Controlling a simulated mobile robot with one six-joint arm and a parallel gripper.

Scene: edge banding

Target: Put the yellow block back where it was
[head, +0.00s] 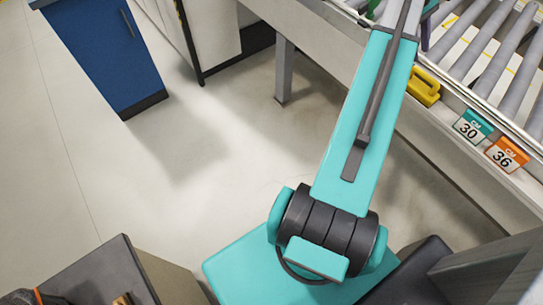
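A yellow block (423,88) with a raised handle-like shape sits at the near edge of the roller conveyor (464,103), just right of my teal arm. My arm reaches up from the bottom of the head view toward the conveyor. Its far end runs out of the top of the picture, so my gripper does not show clearly. I cannot see whether anything is held.
A teal "30" tag (472,127) and an orange "36" tag (507,154) are on the conveyor's edge, right of the block. A blue cabinet (103,45) stands at upper left. A dark-topped box (95,277) is at lower left. The floor between is clear.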

